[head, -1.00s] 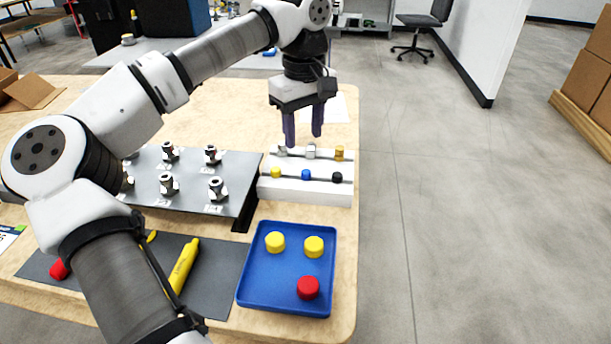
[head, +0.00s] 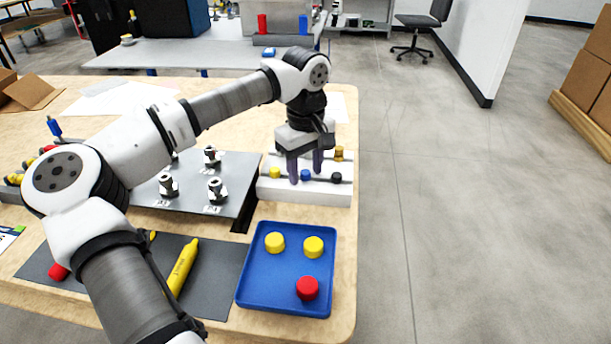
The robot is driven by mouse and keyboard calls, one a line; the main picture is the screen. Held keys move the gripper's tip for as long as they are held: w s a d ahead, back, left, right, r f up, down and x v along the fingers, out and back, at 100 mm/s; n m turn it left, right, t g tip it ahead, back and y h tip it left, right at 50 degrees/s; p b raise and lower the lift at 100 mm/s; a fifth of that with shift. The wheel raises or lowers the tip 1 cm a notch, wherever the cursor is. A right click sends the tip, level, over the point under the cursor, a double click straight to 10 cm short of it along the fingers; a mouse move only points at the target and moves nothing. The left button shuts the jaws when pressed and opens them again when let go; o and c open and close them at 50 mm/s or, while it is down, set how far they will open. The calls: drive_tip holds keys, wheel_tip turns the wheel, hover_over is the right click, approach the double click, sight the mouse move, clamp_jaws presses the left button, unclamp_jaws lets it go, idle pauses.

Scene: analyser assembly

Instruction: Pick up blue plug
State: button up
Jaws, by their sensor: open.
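The blue plug (head: 306,175) sits in the front row of the white stepped rack (head: 290,192), between a yellow plug (head: 275,173) and a black plug (head: 336,177). My gripper (head: 305,180) points down over the rack, its two purple fingers apart. In the picture the fingertips lie on either side of the blue plug. Whether they touch it cannot be told. Part of the rack's back row is hidden behind my gripper; a brass-coloured piece (head: 340,153) shows at its right end.
A blue tray (head: 243,290) with two yellow caps and a red cap (head: 307,288) stands in front of the rack. A grey plate (head: 228,180) with metal fittings lies left. A yellow marker-like tool (head: 183,266) lies on a dark mat. The table's right edge is close to the rack.

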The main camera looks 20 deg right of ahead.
clamp_jaws()
